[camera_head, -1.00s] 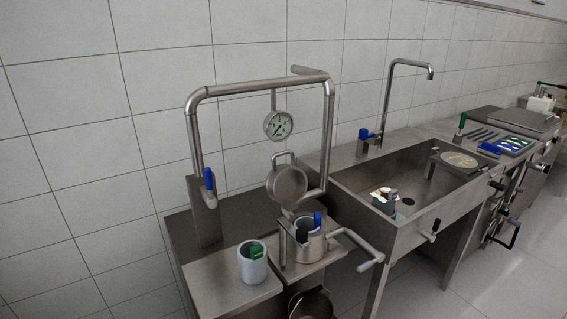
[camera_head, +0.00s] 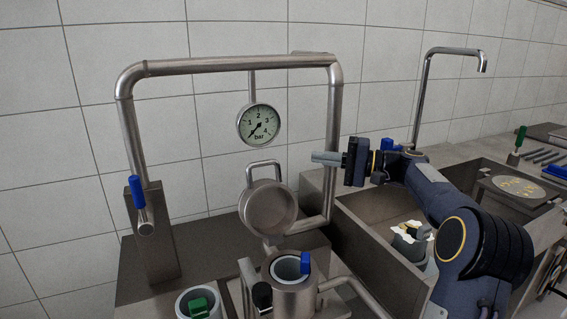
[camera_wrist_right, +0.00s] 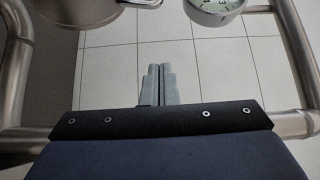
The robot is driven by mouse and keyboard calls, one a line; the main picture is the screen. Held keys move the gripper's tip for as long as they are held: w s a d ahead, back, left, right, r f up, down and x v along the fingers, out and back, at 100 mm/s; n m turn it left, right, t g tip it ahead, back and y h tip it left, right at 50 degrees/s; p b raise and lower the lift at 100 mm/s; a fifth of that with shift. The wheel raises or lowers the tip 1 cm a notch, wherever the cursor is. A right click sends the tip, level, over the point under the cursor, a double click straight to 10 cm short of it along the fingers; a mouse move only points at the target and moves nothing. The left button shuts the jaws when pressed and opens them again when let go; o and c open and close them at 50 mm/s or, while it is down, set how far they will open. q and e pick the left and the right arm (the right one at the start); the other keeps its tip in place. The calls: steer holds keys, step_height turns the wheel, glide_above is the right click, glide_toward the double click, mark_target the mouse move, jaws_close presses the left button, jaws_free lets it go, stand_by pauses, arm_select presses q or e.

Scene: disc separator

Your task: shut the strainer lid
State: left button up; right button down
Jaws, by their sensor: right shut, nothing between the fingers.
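The strainer lid (camera_head: 269,207) is a round steel cap with a loop handle (camera_head: 263,168) on top. It stands open, tipped up behind the strainer body (camera_head: 291,273), a steel cup whose mouth is uncovered. My right gripper (camera_head: 318,158) is shut and empty, to the right of the lid handle and apart from it, in front of the pipe's right leg. In the right wrist view its closed fingers (camera_wrist_right: 158,84) point at the tiled wall, with the lid's edge (camera_wrist_right: 82,10) at the top left. My left gripper is not in view.
A steel pipe arch (camera_head: 230,66) with a pressure gauge (camera_head: 258,124) rises behind the lid. A blue-handled valve (camera_head: 137,192) is at left. A pale cup (camera_head: 198,303) stands left of the strainer. A sink with a tall tap (camera_head: 420,95) lies to the right.

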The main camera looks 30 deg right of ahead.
glide_above(285, 190)
steer(key=w+d, duration=0.2)
steer(key=w, duration=0.2)
steer(key=s, duration=0.1)
steer(key=s+a, duration=0.1)
steer(key=s, duration=0.1)
steer(key=shift+a+r, duration=0.2)
steer(key=shift+a, duration=0.05)
steer(key=shift+s, duration=0.1)
steer(key=shift+b, duration=0.35)
